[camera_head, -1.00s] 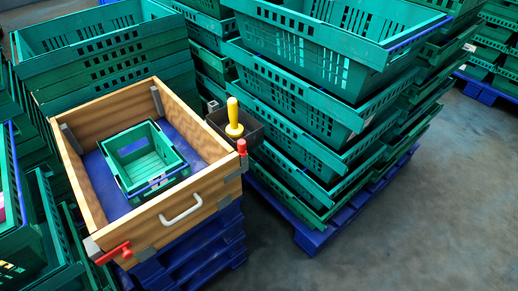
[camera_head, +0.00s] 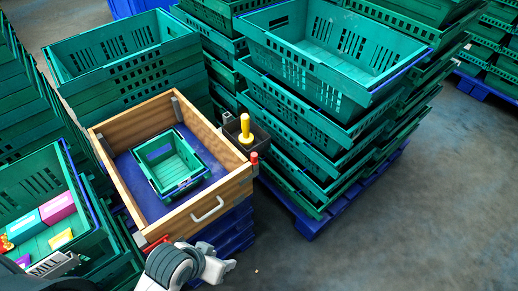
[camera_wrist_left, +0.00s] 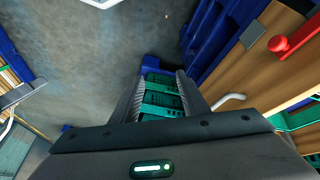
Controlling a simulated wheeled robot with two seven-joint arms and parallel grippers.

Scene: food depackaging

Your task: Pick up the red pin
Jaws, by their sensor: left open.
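A red pin (camera_head: 157,243) sits at the front left corner of the wooden box (camera_head: 176,219), partly hidden by my left arm. A red pin also shows at the upper right of the left wrist view (camera_wrist_left: 281,43), lying against the wood. Another red pin (camera_head: 254,158) stands upright at the box's front right corner. My left gripper (camera_head: 222,264) is in front of the box, low in the head view. In the left wrist view its two fingers (camera_wrist_left: 160,88) are apart, with nothing held between them. My right gripper is not in view.
A small green crate (camera_head: 150,181) sits inside the wooden box. A yellow-handled tool (camera_head: 244,128) stands in a dark holder beside it. A white handle (camera_head: 207,208) is on the box front. Green crate stacks (camera_head: 290,105) surround it; open floor (camera_head: 400,220) lies right.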

